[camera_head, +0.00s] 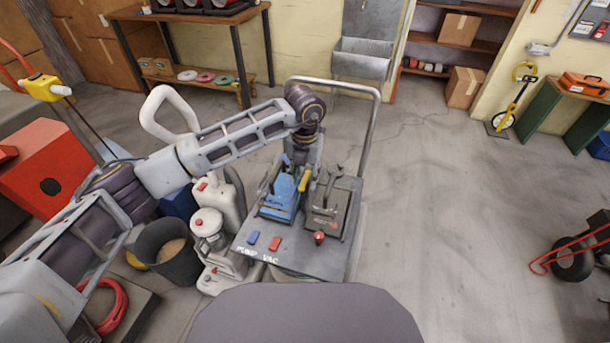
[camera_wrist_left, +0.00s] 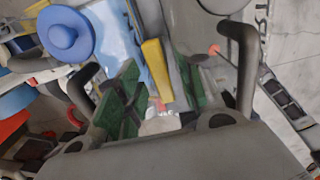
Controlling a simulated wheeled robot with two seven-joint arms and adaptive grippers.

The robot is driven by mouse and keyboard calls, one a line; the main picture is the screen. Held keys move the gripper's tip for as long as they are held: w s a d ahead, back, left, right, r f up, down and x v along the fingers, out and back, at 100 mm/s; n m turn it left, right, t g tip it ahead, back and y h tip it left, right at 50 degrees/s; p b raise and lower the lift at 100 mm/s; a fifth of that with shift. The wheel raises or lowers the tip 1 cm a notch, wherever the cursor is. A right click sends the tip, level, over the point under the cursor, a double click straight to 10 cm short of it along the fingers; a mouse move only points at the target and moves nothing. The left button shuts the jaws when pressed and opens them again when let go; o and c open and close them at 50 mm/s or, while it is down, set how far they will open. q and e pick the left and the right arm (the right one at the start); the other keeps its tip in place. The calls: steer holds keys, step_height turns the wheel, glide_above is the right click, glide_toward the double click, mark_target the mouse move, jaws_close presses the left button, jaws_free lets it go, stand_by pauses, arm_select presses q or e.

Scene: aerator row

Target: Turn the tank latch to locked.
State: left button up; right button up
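A yellow lever (camera_head: 303,181), likely the tank latch, stands at the right side of a blue unit (camera_head: 277,194) on the grey cart. In the left wrist view the yellow lever (camera_wrist_left: 157,68) lies just beyond and between the green finger pads. My left gripper (camera_head: 301,168) points down over the blue unit. In the wrist view its pads (camera_wrist_left: 160,100) are apart, with no clear contact with the lever. A small red and white part shows between the pads, too blurred to name. The lever's base is partly hidden. My right gripper is not in view.
A dark unit (camera_head: 327,207) with a handle stands right of the blue one on the cart (camera_head: 300,252). A red knob (camera_head: 319,238) and blue and red switches are near its front edge. A tall metal cart handle (camera_head: 372,125) rises behind.

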arm_select(q)
jaws_close()
